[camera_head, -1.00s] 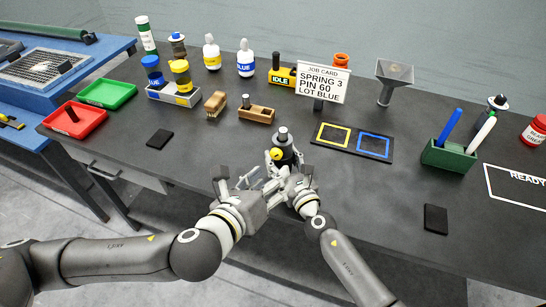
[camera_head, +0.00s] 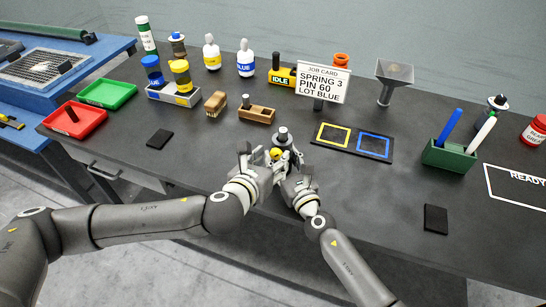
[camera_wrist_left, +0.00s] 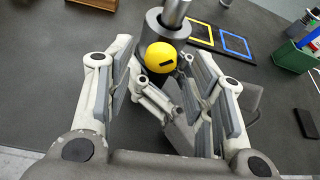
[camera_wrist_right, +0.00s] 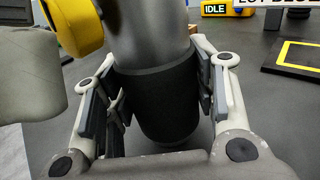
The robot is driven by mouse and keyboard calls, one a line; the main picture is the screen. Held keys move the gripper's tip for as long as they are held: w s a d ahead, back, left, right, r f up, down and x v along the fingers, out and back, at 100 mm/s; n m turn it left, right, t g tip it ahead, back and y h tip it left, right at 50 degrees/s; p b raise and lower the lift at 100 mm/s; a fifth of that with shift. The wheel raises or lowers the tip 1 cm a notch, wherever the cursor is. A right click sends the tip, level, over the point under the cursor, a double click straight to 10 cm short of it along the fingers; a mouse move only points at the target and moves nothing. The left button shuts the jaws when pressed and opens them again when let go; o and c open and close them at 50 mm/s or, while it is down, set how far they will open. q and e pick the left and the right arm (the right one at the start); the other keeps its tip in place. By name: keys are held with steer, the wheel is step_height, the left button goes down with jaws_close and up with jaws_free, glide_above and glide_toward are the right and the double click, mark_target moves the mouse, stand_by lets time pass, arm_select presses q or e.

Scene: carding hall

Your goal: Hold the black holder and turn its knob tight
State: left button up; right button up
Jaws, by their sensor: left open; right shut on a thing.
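The black holder (camera_wrist_right: 160,95) stands upright on the dark bench. It has a grey pin (camera_head: 283,132) on top and a yellow knob (camera_wrist_left: 161,57) on its side. In the right wrist view, my right gripper (camera_wrist_right: 158,100) is shut around the holder's dark body, with a finger pad on each side. My left gripper (camera_wrist_left: 160,75) is open in the left wrist view. The knob lies between its spread fingers, with visible gaps to both. In the head view, my left gripper (camera_head: 259,162) partly hides the holder's lower part.
A wooden block (camera_head: 257,114) and a brush (camera_head: 215,101) lie behind and left. The job card (camera_head: 322,84) stands behind. A black mat with yellow and blue squares (camera_head: 343,152) lies to the right. A green pen box (camera_head: 449,156) stands further right.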

arm_select(q)
steer(key=shift+x, duration=0.95)
steer(key=c, duration=1)
steer(key=shift+d+m+y, duration=0.1)
steer(key=shift+m+y, duration=0.2)
steer(key=shift+m, duration=0.4)
steer(key=shift+m+t+y, duration=0.5)
steer(key=shift+m+y, duration=0.2)
steer(key=shift+m, duration=0.2)
steer(key=o, duration=1)
steer(key=shift+s, duration=0.1)
